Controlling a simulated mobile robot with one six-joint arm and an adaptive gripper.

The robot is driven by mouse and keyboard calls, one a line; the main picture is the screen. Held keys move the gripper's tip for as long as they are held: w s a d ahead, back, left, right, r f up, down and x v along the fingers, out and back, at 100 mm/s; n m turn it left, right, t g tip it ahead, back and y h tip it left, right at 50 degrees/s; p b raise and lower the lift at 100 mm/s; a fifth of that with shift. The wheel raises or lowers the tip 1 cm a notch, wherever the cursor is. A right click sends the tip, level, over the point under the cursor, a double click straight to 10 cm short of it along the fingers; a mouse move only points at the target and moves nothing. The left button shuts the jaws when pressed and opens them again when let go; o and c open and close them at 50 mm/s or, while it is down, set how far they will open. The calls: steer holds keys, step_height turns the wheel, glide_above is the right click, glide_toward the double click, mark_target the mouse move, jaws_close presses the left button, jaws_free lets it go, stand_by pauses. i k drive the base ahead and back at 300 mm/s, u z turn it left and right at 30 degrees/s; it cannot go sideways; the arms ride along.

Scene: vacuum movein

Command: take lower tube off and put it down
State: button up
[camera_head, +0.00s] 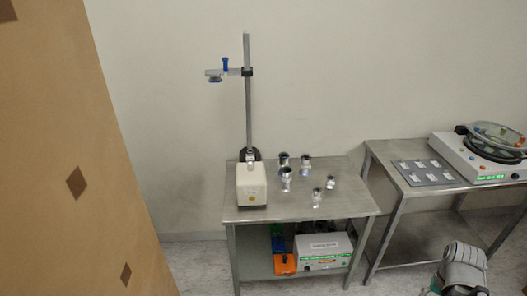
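Several silver flanged tube pieces stand apart on the near metal table, a taller one (286,178) and a smaller one (316,197) among them. A stand has a tall post (248,110) with a clamp arm (237,71) near its top. A blue part (225,64) sits at the arm's outer end, with a small grey metal piece (215,78) below it. I cannot tell which piece is the lower tube. My gripper (460,275) seems to be the grey shape at the bottom right, well away from the stand. Its fingers cannot be made out.
The near table (345,200) has free room at its right front. A white box (251,184) stands at its left. A grey instrument (323,250) and an orange item (284,263) are on the lower shelf. The right table (393,155) holds a tray and round device. A brown panel (75,150) fills the left.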

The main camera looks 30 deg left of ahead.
mark_target(249, 153)
steer(key=u, duration=0.1)
steer(key=i, duration=0.55)
steer(key=u, duration=0.65)
steer(key=i, duration=0.5)
steer(key=u, duration=0.55)
